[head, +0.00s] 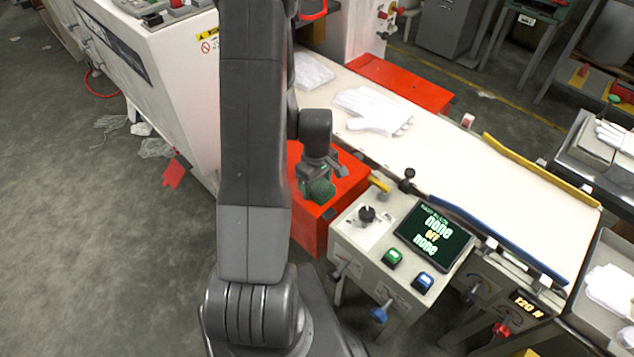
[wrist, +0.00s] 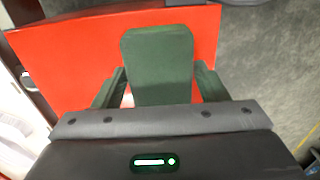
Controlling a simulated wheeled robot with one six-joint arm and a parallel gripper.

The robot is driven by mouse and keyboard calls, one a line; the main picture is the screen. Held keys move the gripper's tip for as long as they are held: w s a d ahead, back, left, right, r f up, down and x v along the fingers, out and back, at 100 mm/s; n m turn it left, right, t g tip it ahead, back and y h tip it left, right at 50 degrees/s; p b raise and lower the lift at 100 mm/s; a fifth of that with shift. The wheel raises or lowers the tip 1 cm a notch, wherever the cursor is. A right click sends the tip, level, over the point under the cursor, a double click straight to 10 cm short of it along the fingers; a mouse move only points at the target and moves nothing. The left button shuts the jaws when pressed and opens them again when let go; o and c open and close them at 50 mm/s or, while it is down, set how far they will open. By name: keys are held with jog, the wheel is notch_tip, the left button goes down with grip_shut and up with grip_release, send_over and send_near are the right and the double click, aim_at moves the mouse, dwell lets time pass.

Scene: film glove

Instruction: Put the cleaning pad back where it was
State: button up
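The cleaning pad (head: 318,191) is a dark green block held at the end of my gripper (head: 322,174) in the head view. In the wrist view the pad (wrist: 158,62) stands out ahead between the fingers of my gripper (wrist: 160,85). The gripper appears shut on it. The pad is over the red box (head: 306,232) beside the conveyor; the box's red top also fills much of the wrist view (wrist: 70,62). I cannot tell whether the pad touches the box. My arm hides part of the box.
A control stand (head: 350,240) with a screen, knobs and buttons is close to the right of the gripper. The white conveyor (head: 450,165) carries white gloves (head: 372,110) behind it. A white machine (head: 165,75) stands at left. The grey floor (head: 100,230) at lower left is mostly clear.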

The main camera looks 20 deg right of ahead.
aim_at(317, 184)
jog(key=shift+o, duration=0.9)
jog(key=shift+r, duration=0.2)
notch_tip(317, 184, up, 12)
jog(key=shift+b, duration=0.35)
